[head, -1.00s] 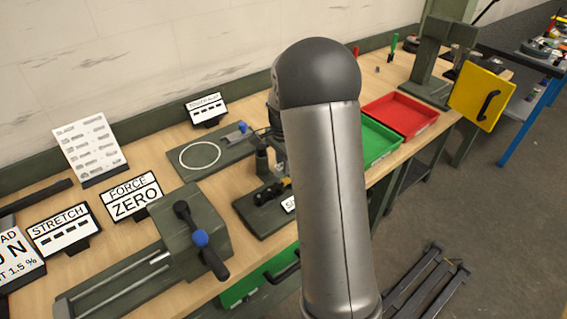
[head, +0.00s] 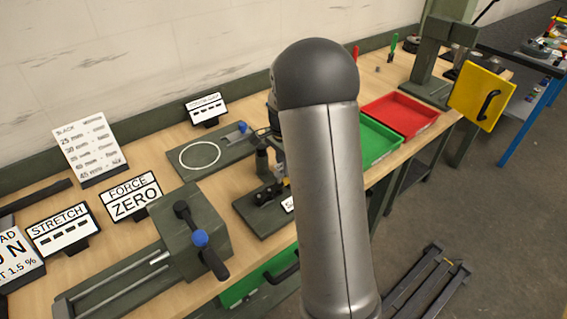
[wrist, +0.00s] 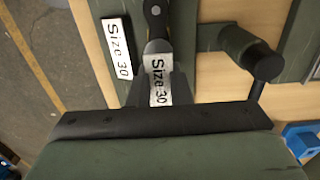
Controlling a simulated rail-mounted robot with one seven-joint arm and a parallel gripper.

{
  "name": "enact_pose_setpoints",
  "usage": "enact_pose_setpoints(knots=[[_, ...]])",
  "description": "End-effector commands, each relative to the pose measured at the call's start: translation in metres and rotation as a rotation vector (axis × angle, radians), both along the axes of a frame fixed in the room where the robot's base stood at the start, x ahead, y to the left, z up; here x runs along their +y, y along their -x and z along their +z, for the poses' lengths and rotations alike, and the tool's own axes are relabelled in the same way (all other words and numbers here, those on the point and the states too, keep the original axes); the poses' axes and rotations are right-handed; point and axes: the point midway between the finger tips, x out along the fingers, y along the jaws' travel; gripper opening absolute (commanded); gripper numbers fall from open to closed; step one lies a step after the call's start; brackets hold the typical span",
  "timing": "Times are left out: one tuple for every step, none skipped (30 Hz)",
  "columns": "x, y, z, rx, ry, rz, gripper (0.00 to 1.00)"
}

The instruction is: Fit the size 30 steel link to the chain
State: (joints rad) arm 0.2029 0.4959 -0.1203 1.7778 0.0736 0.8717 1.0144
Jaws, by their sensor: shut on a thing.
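My gripper (wrist: 158,84) shows in the wrist view, its grey fingers shut on a small grey piece with a white "Size 30" label (wrist: 157,81), which I take as the size 30 steel link. The held piece lies right by a dark rounded part with a pale rivet-like dot (wrist: 155,12), probably the chain's end; I cannot tell whether they are joined. A green fixture plate (wrist: 183,20) lies beneath, with its own "Size 30" sign (wrist: 116,48). In the head view the fixture (head: 250,215) carries dark parts, and my forearm hides the gripper.
A green post with a black rod (wrist: 268,66) stands right of the held piece. A plate with a white ring (head: 199,155), a crank-handled block (head: 185,240), signs, and green (head: 378,142) and red (head: 400,113) trays stand on the bench.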

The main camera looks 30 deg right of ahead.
Motion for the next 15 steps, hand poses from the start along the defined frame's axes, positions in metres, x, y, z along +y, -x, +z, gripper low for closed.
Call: enact_pose_setpoints(knots=[[0.000, 0.000, -0.002, 0.000, 0.000, 0.000, 0.00], [0.000, 0.000, -0.003, 0.000, 0.000, 0.000, 0.00], [0.000, 0.000, -0.004, 0.000, 0.000, 0.000, 0.00], [0.000, 0.000, -0.005, 0.000, 0.000, 0.000, 0.00], [0.000, 0.000, -0.005, 0.000, 0.000, 0.000, 0.00], [0.000, 0.000, -0.006, 0.000, 0.000, 0.000, 0.00], [0.000, 0.000, -0.007, 0.000, 0.000, 0.000, 0.00], [0.000, 0.000, -0.008, 0.000, 0.000, 0.000, 0.00], [0.000, 0.000, -0.009, 0.000, 0.000, 0.000, 0.00], [0.000, 0.000, -0.010, 0.001, 0.000, 0.000, 0.00], [0.000, 0.000, -0.010, 0.001, 0.000, 0.000, 0.00], [0.000, 0.000, -0.011, 0.001, 0.000, 0.000, 0.00], [0.000, 0.000, -0.012, 0.001, 0.000, 0.000, 0.00], [0.000, 0.000, -0.013, 0.001, 0.000, 0.000, 0.00], [0.000, 0.000, -0.014, 0.001, 0.000, 0.000, 0.00]])
